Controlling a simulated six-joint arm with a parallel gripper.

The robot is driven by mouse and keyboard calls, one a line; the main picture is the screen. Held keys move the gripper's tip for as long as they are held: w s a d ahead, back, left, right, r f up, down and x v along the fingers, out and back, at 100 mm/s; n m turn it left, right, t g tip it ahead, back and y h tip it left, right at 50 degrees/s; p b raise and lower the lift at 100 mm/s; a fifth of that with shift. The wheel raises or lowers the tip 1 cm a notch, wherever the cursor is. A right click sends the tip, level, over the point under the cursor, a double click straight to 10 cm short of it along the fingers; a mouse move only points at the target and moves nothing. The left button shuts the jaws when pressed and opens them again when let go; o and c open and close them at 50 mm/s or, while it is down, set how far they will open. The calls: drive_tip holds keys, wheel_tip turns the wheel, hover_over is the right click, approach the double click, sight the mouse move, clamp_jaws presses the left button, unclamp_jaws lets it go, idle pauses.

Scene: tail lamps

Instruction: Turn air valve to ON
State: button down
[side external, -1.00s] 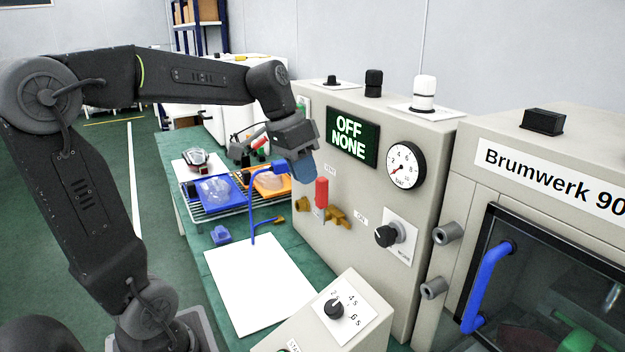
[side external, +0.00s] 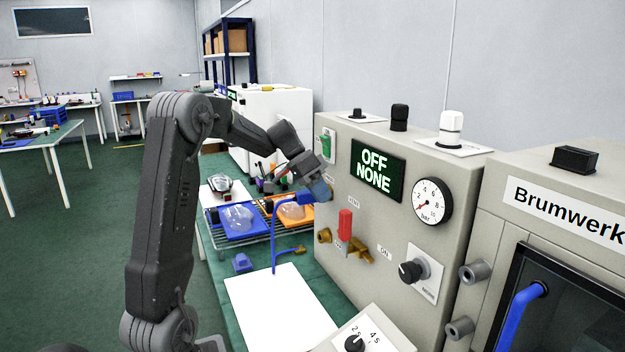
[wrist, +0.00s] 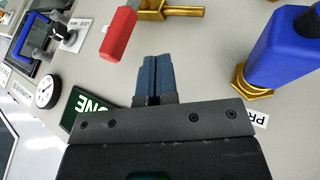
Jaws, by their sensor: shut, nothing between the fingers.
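The valve has a red lever (side external: 345,225) on a brass body (side external: 352,250) on the front of the beige panel. The lever stands roughly upright, below the VENT label (side external: 354,201); an OFF label (side external: 385,251) is to its right. The panel display (side external: 376,170) reads OFF NONE. My gripper (side external: 322,190), with blue fingers, is shut and empty, above and left of the lever and apart from it. In the wrist view the closed fingertips (wrist: 155,58) are beside the red lever (wrist: 118,35), with a gap between them.
A blue fitting with a brass nut (wrist: 285,50) lies right of my fingers in the wrist view. A gauge (side external: 432,202) and a black knob (side external: 411,271) are right of the lever. A wire rack with blue and orange trays (side external: 238,222) stands left. White paper (side external: 280,308) lies in front.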

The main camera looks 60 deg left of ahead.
sight(345, 234)
drive_tip(key=shift+w+d+f, duration=0.15)
drive_tip(key=shift+d+f, duration=0.2)
drive_tip(key=shift+d, duration=0.55)
drive_tip(key=shift+w+d+f, duration=0.2)
drive_tip(key=shift+d+f, duration=0.2)
drive_tip(key=shift+d, duration=0.45)
drive_tip(key=shift+w+d+f, duration=0.15)
drive_tip(key=shift+d+f, duration=0.2)
drive_tip(key=shift+d, duration=0.55)
